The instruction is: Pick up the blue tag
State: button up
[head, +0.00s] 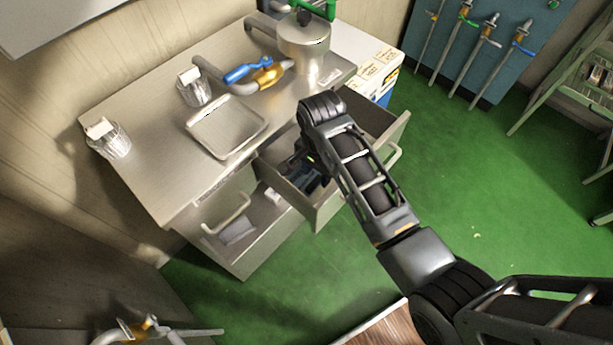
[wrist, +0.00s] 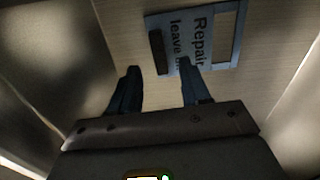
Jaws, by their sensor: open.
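The blue tag (wrist: 205,30) lies flat on the pale floor of the open drawer (head: 328,214), with dark print on it, of which "Repair" and "leave" can be read. A short dark bar sits on its left part. My gripper (wrist: 158,72) is open and empty, pointing down into the drawer. In the wrist view its right fingertip overlaps the tag's lower edge, and its left fingertip is just below and left of the tag. I cannot tell whether they touch. In the head view my gripper (head: 308,165) is inside the drawer, and my arm hides much of it.
The drawer's metal walls stand close around my gripper.

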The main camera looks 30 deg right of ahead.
jog(key=shift+f, duration=1.35)
jog(key=shift+c, duration=0.4)
grip_shut()
